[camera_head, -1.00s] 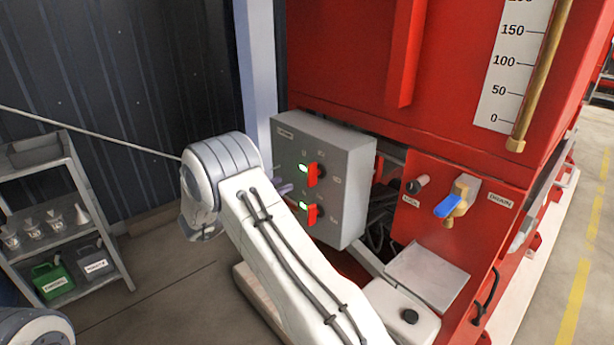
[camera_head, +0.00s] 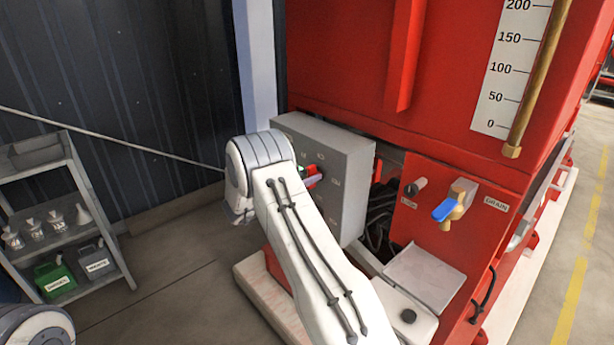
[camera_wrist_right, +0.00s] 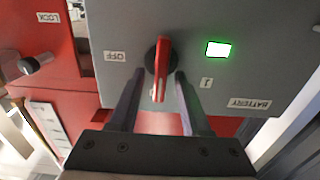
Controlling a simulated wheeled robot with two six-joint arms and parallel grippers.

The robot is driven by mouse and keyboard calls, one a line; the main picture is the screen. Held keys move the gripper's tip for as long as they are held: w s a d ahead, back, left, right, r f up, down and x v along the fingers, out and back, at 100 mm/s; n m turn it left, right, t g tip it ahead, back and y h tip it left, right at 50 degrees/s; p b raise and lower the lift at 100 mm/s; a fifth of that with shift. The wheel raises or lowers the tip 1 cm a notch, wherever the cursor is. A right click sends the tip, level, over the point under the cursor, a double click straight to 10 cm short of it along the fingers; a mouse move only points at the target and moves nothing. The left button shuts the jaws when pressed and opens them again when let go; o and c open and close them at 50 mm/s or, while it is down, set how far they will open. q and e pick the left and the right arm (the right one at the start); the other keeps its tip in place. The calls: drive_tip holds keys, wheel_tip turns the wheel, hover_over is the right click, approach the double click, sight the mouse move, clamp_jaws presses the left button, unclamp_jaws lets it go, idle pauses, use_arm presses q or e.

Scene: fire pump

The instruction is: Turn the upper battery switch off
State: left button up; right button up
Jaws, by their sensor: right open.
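The grey switch box (camera_head: 352,190) is mounted on the red machine. Its upper battery switch (camera_head: 311,169) shows as a red handle, partly covered by my right gripper (camera_head: 314,181). In the right wrist view the red switch handle (camera_wrist_right: 161,65) stands roughly upright in the picture, with "OFF" on its left and a lit green lamp (camera_wrist_right: 219,49) on its right. The open fingers of my right gripper (camera_wrist_right: 159,80) are on either side of the handle, with gaps visible. The lower switch is hidden behind my right arm in the head view. My left gripper is out of view.
A drain valve with a blue lever (camera_head: 446,209) and a black knob (camera_head: 411,189) sit on the red panel right of the box. A grey shelf (camera_head: 62,228) with cans and funnels stands at the left. Open floor lies between.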

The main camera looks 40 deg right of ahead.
clamp_jaws()
drive_tip(key=shift+s+f+m+b, duration=0.25)
drive_tip(key=shift+m+b, duration=2.75)
drive_tip(key=shift+b, duration=1.05)
drive_tip(key=shift+s+f+m+b, duration=0.1)
drive_tip(key=shift+f+m+b, duration=0.1)
drive_tip(key=shift+m+b, duration=3.35)
drive_tip(key=shift+s+f+m+b, duration=0.25)
drive_tip(key=shift+m+b, duration=2.2)
drive_tip(key=shift+b, duration=2.1)
unclamp_jaws()
drive_tip(key=shift+r, duration=0.1)
